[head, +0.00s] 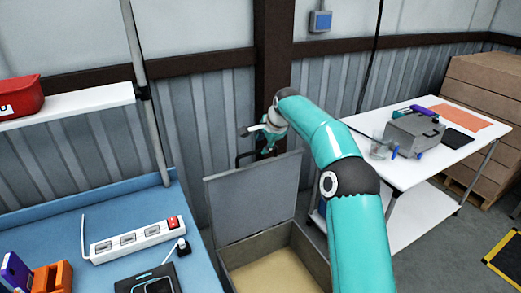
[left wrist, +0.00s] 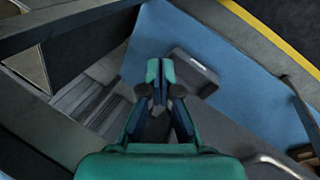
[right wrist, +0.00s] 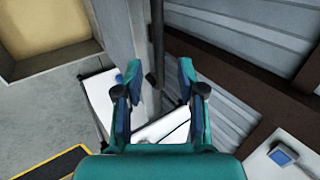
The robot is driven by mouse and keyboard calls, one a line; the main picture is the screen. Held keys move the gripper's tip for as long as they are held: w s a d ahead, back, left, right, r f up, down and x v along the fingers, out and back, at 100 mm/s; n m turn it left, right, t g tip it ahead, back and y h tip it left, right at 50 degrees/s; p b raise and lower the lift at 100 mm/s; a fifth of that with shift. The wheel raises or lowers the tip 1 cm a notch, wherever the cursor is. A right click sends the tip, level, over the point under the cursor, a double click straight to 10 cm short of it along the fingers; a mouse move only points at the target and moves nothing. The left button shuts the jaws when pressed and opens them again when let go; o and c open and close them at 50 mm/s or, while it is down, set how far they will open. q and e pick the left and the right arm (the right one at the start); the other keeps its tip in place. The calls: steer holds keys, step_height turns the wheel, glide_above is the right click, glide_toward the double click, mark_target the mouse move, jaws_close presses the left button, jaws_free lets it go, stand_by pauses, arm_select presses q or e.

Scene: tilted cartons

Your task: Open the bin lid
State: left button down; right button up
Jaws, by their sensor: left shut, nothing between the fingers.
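The grey bin (head: 310,262) stands on the floor right of the blue workbench, with a tan inside. Its lid (head: 250,195) is raised and stands steeply up at the back. The lid also shows edge-on in the right wrist view (right wrist: 120,30), beside the bin's inside (right wrist: 45,30). A dark handle bar (right wrist: 156,40) runs along the lid. My right gripper (right wrist: 158,78) is open near the end of that bar; I cannot tell whether it touches. In the head view it is at the lid's top edge (head: 262,133). My left gripper (left wrist: 160,75) is shut and empty, outside the head view.
The blue workbench (head: 60,220) holds a white power strip (head: 138,240), a black device (head: 148,280) and an orange holder (head: 50,278). A white table (head: 415,180) with a grey machine (head: 412,133) stands right. A brown post (head: 273,75) rises behind the lid.

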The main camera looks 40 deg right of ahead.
steer(key=v, duration=0.5)
steer(key=shift+s, duration=0.1)
stand_by(0.4)
